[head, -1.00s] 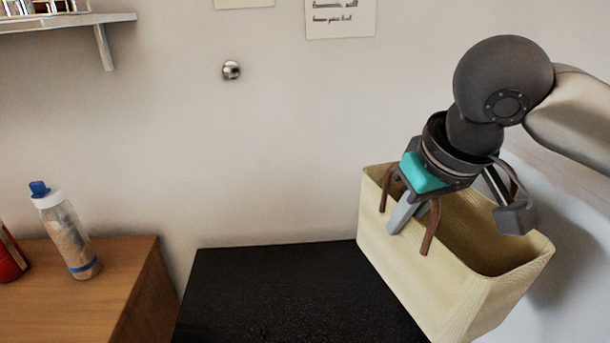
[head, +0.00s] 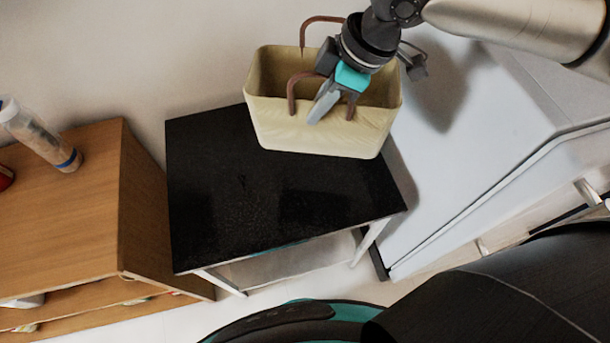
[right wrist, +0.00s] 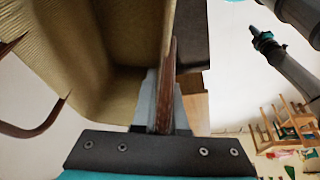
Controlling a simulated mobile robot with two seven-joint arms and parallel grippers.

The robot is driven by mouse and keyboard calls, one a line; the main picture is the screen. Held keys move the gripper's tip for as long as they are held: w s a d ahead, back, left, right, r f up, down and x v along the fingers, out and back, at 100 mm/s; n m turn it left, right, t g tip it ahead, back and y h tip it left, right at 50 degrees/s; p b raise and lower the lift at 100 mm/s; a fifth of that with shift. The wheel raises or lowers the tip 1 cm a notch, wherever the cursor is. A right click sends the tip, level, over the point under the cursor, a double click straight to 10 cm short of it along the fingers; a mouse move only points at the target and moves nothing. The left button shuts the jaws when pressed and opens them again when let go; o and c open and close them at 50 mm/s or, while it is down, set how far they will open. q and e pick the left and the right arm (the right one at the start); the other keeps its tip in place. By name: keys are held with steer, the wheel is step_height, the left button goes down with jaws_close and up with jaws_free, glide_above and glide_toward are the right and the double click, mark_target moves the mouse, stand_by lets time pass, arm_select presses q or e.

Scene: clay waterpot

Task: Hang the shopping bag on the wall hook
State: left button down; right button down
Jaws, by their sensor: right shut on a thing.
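The shopping bag (head: 318,138), pale yellow with brown handles, is upright and open at the top, over the back right part of the black table. A gap under it cannot be made out. My right gripper (head: 328,100) is shut on its front handle; the rear handle (head: 318,19) stands free. In the right wrist view, the brown handle (right wrist: 165,90) lies between the fingers, with the bag's inside (right wrist: 100,90) at left. What looks like my left gripper (right wrist: 262,40) is far off there, its jaws unclear. The wall hook is not in view now.
The black table (head: 235,190) has a clear top at front and left. A wooden cabinet (head: 70,220) with a bottle (head: 40,135) stands at left. A white unit (head: 470,130) is at right. Wooden chairs (right wrist: 285,120) show in the right wrist view.

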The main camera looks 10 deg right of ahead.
steer(key=s+n+p, duration=0.1)
steer(key=s+a+n+g+p, duration=0.1)
steer(key=n+p, duration=0.1)
steer(key=s+f+n+p, duration=0.1)
steer(key=shift+a+n+g+y, duration=0.25)
steer(key=shift+n+g+y, duration=0.05)
step_height(320, 180, down, 20)
steer(key=shift+r+b, duration=0.15)
steer(key=shift+b, duration=0.15)
stand_by(0.3)
